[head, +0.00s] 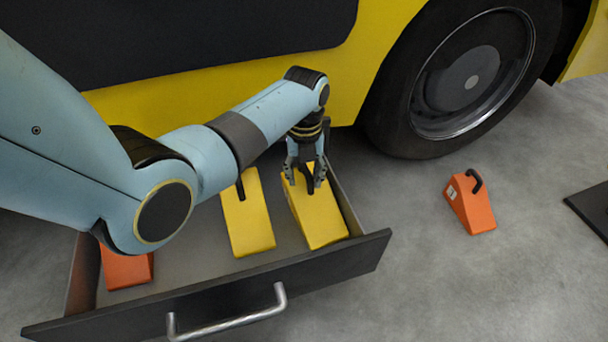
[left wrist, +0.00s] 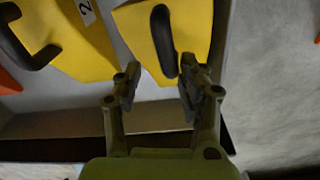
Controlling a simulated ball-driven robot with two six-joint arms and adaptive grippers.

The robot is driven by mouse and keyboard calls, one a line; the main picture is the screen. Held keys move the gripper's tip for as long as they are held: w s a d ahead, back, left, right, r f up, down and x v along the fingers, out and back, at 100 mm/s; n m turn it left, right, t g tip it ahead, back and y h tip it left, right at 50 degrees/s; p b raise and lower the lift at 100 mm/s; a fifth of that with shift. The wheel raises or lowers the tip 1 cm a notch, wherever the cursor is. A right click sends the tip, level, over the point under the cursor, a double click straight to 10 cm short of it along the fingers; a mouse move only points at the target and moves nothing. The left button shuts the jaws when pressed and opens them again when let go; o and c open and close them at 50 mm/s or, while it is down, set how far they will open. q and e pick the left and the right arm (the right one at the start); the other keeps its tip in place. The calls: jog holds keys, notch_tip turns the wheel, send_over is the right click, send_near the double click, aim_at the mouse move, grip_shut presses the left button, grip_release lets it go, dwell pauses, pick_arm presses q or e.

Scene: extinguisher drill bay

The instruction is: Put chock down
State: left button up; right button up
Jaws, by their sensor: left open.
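A yellow chock (head: 318,212) with a black handle lies at the right end of the open drawer (head: 352,258). My left gripper (head: 305,184) is open just above this chock, at its handle. In the left wrist view the same chock (left wrist: 198,25) shows past the open fingers (left wrist: 157,92), with its black handle (left wrist: 163,40) near the right finger. Contact with the handle cannot be told. A second yellow chock (head: 247,222) lies beside it in the drawer, to the left. My right gripper is not in view.
An orange chock (head: 127,270) sits at the drawer's left end, partly hidden by my arm. Another orange chock (head: 470,207) stands on the grey floor near the vehicle's wheel (head: 425,120). A dark flat object (head: 592,208) lies at the right edge. Floor between drawer and orange chock is clear.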

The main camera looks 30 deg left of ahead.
aim_at(305, 191)
pick_arm(q)
notch_tip(305, 191, up, 3)
jog(key=shift+w+f+p, duration=0.1)
jog(key=shift+p, duration=0.5)
notch_tip(305, 191, up, 8)
jog(key=p, duration=0.5)
jog(key=s+a+f+n, duration=0.1)
jog(key=s+f+n, duration=0.2)
jog(key=s+n, duration=0.5)
jog(key=s+a+f+n, duration=0.1)
jog(key=s+f+n, duration=0.2)
jog(key=s+n, duration=0.5)
jog(key=s+r+n+t, duration=0.1)
jog(key=s+r+n, duration=0.3)
jog(key=s+n, duration=0.7)
jog(key=s, duration=0.6)
jog(key=shift+a+n+t+y, duration=0.2)
jog(key=shift+n+t+y, duration=0.1)
jog(key=shift+n, duration=0.1)
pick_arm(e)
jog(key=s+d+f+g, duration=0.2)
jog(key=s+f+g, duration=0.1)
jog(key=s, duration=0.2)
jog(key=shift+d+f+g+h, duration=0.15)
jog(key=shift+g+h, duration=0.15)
